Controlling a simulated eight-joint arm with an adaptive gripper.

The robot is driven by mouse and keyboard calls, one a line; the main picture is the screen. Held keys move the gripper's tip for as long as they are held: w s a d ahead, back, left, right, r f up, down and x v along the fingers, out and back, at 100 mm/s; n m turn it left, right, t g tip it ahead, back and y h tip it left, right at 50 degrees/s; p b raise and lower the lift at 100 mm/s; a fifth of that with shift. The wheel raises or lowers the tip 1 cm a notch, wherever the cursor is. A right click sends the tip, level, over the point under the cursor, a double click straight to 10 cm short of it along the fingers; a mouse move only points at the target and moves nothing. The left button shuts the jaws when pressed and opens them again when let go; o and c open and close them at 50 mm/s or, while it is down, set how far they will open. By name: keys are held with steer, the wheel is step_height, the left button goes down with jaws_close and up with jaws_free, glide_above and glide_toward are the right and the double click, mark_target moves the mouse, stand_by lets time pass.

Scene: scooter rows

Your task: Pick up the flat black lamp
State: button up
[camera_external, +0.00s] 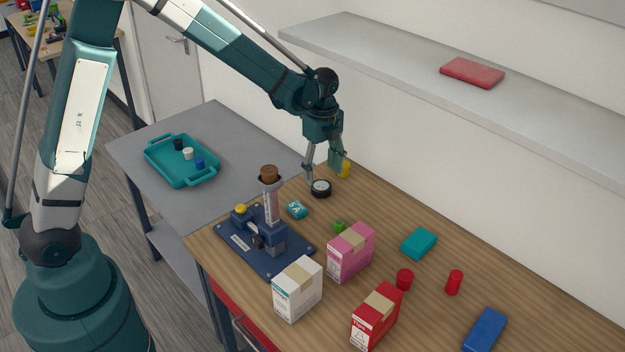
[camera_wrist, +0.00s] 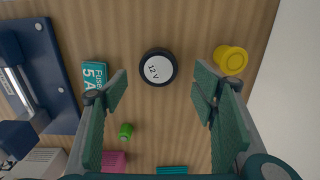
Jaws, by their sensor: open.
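The flat black lamp (camera_external: 321,188) is a low round black disc with a pale top, lying on the wooden table below my gripper. In the wrist view the lamp (camera_wrist: 158,68) shows "12 V" on its white face, ahead of and between the fingers. My gripper (camera_external: 322,172) is open and points down over the lamp. In the wrist view the fingers of my gripper (camera_wrist: 160,90) are spread wide, with nothing between the pads. I cannot tell whether the fingertips are at the lamp's height.
A yellow piece (camera_wrist: 230,60) lies right of the lamp, and a teal fuse box (camera_external: 296,209) lies left. A small green piece (camera_external: 340,227), a pink box (camera_external: 350,253) and a blue fixture (camera_external: 262,242) stand nearby. The wall is close behind.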

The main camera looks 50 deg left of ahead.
mark_target(321, 185)
steer(key=shift+f, duration=0.25)
steer(key=shift+s+f, duration=0.15)
steer(key=shift+f, duration=2.4)
steer(key=c, duration=1)
